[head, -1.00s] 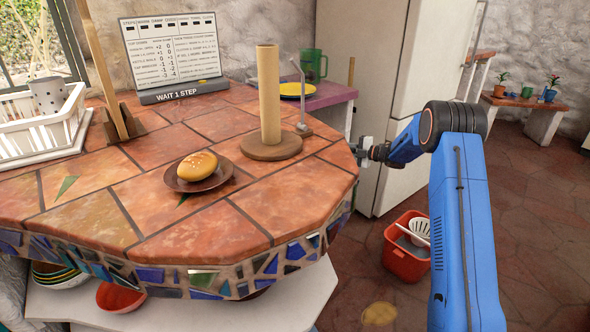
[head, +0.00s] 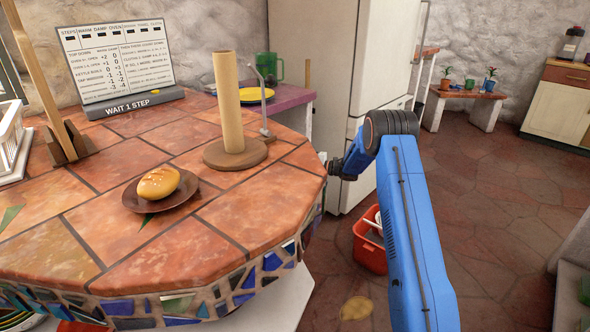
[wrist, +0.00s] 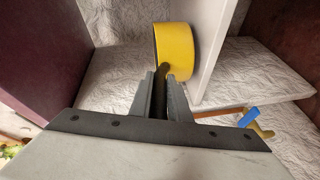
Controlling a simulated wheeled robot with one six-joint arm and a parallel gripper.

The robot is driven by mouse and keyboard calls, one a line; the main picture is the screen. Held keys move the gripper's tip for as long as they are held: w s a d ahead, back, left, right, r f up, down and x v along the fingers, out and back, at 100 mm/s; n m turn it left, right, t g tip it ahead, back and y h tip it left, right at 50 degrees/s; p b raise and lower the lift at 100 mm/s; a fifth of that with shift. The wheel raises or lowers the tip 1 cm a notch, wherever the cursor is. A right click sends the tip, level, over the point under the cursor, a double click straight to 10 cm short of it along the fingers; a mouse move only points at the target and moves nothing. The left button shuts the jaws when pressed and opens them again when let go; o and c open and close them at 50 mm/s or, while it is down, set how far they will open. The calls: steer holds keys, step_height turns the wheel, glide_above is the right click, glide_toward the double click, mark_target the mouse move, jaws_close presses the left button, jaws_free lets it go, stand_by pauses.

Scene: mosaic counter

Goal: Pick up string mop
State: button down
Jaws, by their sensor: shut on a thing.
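My gripper (wrist: 160,92) shows in the wrist view with its two fingers close together. In the head view my gripper is mostly hidden at the right edge of the counter, in front of the fridge. No mop strings show clearly in either view. A short upright brown stick (head: 308,72) stands by the fridge, its lower part hidden; I cannot tell if it belongs to the mop. A yellow round thing (wrist: 175,52) lies just beyond the fingers in the wrist view.
The tiled counter (head: 160,132) holds a bun on a brown plate (head: 135,203) and a paper-roll stand (head: 230,110). A red bucket (head: 368,252) with a white insert stands on the floor below my arm. The floor (head: 490,220) to the right is open.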

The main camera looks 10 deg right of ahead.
steer(key=shift+f, duration=0.8)
steer(key=c, duration=2.1)
jaws_free()
steer(key=shift+f, duration=0.1)
steer(key=o, duration=0.4)
steer(key=shift+o, duration=0.2)
